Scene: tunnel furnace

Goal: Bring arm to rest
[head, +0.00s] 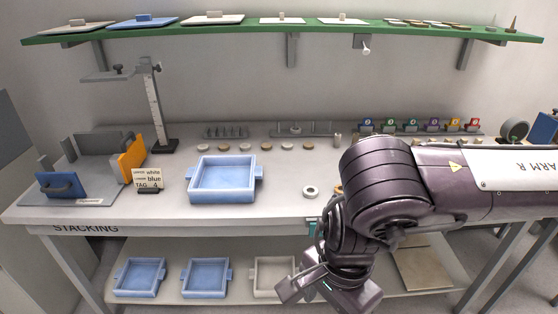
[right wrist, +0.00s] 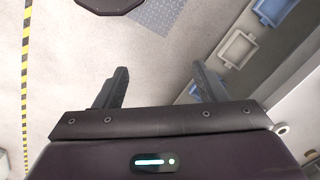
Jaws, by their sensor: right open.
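My right arm reaches in from the right in the head view and bends down in front of the bench (head: 260,207). My left gripper does not show in either view.
A blue tray (head: 223,198) stands on the bench, with a small ring (head: 310,191) to its right. The lower shelf (head: 225,292) holds blue trays (head: 206,295) and a pale tray (head: 262,290). A green shelf (head: 300,31) runs above. A measuring stand (head: 155,100) rises at left.

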